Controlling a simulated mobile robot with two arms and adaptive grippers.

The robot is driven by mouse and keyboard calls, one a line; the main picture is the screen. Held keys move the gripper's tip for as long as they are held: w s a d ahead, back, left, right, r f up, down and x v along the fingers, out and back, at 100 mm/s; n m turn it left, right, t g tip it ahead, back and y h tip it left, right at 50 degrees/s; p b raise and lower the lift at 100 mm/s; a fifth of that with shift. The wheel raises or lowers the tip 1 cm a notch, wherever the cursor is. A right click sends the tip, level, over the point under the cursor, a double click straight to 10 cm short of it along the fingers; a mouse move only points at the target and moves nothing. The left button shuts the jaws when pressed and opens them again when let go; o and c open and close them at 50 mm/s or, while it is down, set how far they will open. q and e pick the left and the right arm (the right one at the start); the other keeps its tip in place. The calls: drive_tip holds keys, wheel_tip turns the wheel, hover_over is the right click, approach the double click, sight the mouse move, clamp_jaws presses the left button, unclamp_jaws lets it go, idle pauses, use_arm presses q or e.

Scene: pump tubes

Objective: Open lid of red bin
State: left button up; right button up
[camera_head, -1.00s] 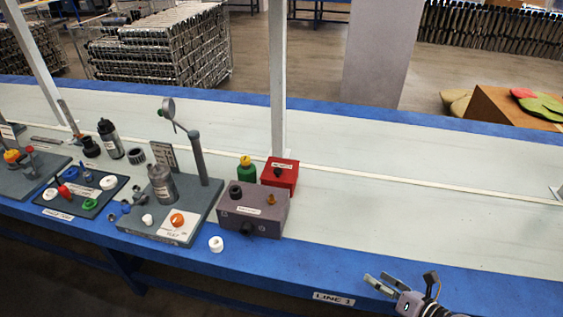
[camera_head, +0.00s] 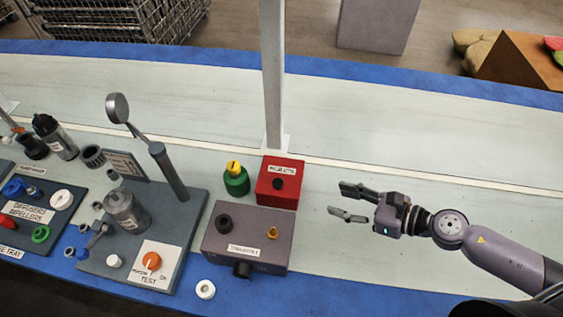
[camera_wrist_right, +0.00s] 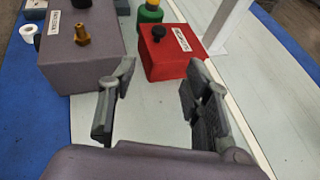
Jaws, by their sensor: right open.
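The red bin (camera_head: 278,190) stands on the light table top, with a white label and a black knob (camera_head: 278,184) on its lid. The lid looks shut. My right gripper (camera_head: 343,202) is open and empty, to the right of the red bin and apart from it. In the right wrist view the red bin (camera_wrist_right: 168,57) lies ahead, beyond the two open fingers (camera_wrist_right: 158,88), with its black knob (camera_wrist_right: 158,33) on top. My left gripper is not in view.
A purple-grey labelled box (camera_head: 245,238) stands just in front of the red bin. A green container with a yellow top (camera_head: 236,180) is at its left. A white post (camera_head: 272,80) rises behind. A test stand (camera_head: 150,230) is further left. The table right of the gripper is clear.

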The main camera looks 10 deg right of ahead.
drive_tip(key=w+a+p, duration=0.1)
drive_tip(key=a+p, duration=0.1)
drive_tip(key=p, duration=0.2)
approach(282, 184)
drive_tip(key=w+a, duration=0.2)
drive_tip(key=x, duration=0.2)
drive_tip(key=f+x, duration=0.1)
drive_tip(key=x, duration=0.2)
drive_tip(key=shift+w+a+f, duration=0.2)
drive_tip(key=shift+a, duration=0.2)
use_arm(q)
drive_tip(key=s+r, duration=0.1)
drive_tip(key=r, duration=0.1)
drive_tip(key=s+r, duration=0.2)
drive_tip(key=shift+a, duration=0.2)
use_arm(e)
drive_tip(key=shift+c, duration=0.6)
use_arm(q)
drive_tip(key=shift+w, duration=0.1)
use_arm(e)
clamp_jaws()
